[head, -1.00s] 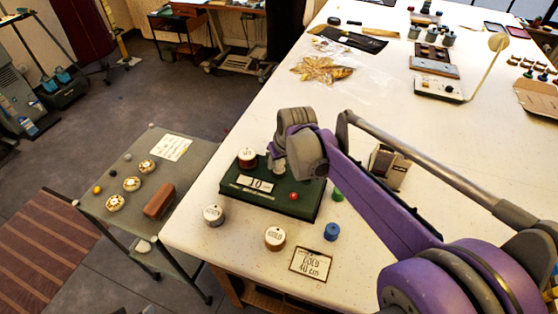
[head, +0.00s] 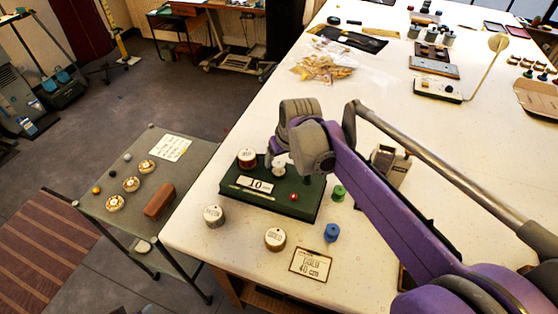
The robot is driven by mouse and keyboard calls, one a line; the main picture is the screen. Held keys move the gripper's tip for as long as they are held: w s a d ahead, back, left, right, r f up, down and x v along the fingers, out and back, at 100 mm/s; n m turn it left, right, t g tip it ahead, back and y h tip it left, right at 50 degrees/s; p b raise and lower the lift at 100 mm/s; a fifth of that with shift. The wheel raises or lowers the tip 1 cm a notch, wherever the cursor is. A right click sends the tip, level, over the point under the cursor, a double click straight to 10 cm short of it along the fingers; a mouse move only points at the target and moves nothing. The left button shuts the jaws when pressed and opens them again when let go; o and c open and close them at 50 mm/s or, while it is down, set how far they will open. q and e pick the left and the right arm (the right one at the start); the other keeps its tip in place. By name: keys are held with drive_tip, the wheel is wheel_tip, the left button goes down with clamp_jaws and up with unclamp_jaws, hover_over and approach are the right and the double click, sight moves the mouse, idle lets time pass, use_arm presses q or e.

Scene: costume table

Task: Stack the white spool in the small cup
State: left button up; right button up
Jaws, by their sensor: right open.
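My right gripper (head: 276,157) hangs over the green box (head: 234,191) on the white table, its fingers mostly hidden behind my grey wrist. A small whitish piece (head: 279,169), which looks like the white spool, stands on the box just below the gripper. It shows clear of the fingers, with the jaws open. I cannot make out for certain which thing is the small cup. My left gripper is not in view.
The box carries a "10" card (head: 255,185) and a red ball (head: 294,197). A side table (head: 118,226) is at left.

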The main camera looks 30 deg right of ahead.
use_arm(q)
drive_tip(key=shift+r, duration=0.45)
use_arm(e)
drive_tip(key=v, duration=0.8)
drive_tip(key=shift+s+r, duration=0.2)
drive_tip(key=shift+r, duration=0.15)
drive_tip(key=shift+f, duration=0.1)
